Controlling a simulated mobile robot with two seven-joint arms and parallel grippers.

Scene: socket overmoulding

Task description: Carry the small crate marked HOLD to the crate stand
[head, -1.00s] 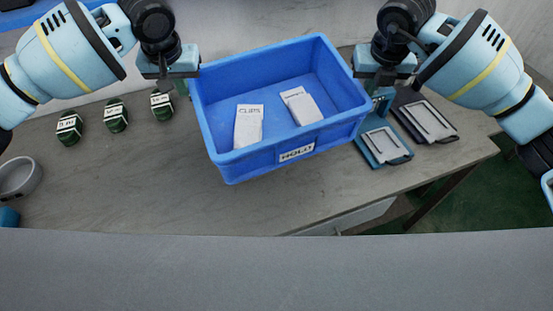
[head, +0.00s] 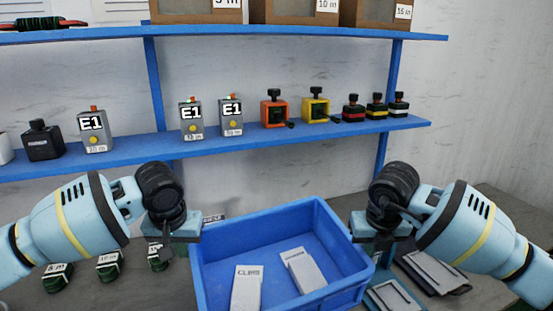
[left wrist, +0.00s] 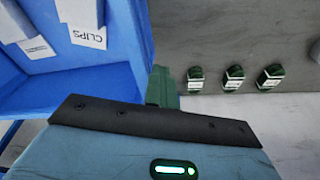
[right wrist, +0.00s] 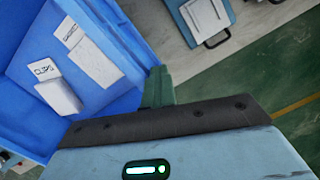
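The blue crate (head: 270,225) is between my two grippers in the head view. Its HOLD label is below the picture now. Inside lie a white CLIPS box (head: 247,288) and a second white box (head: 303,271). My left gripper (head: 178,248) is at the crate's left wall, and its green fingers (left wrist: 163,86) meet the rim in the left wrist view. My right gripper (head: 378,246) is at the right wall, its fingers (right wrist: 158,88) likewise on the rim. Both appear shut on the crate, the inner fingers mostly hidden. I cannot identify a crate stand.
Several green labelled items (head: 108,264) stand on the grey worktable to the left. Clipboards (head: 432,270) lie right of the crate. A blue shelf (head: 300,143) behind holds E1 boxes and coloured devices. The right wrist view shows green floor (right wrist: 285,70) beyond the table.

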